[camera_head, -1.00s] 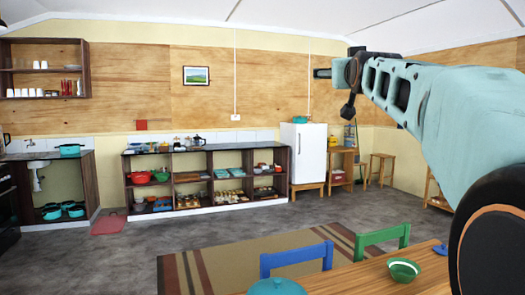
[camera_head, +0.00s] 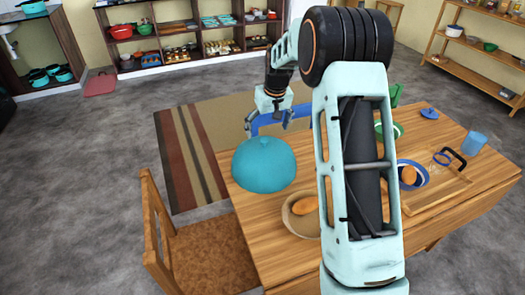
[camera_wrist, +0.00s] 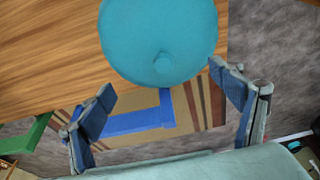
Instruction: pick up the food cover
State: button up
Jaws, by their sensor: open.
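The food cover (camera_head: 264,165) is a teal dome with a small knob on top. It sits near the left end of the wooden table (camera_head: 462,205). The wrist view shows the food cover (camera_wrist: 150,30) from above, its upper edge cut off by the frame. My gripper (camera_head: 273,120) is at the far side of the cover, pointing down. In the wrist view my gripper (camera_wrist: 162,84) is open and empty, its fingers spread wide, with the cover's knob just beyond the fingertips. Whether a finger touches the cover is unclear.
A bowl with an orange-brown item (camera_head: 306,206) stands right of the cover, partly behind my arm. A blue chair (camera_head: 262,122) stands behind the table and a wooden chair (camera_head: 205,250) at its left. A blue cup (camera_head: 474,143) and tray (camera_head: 432,192) are farther right.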

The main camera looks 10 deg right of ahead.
aim_at(264, 140)
jog(key=x, duration=0.4)
jog(key=p+x, duration=0.1)
jog(key=x, duration=0.2)
jog(key=shift+a, duration=0.25)
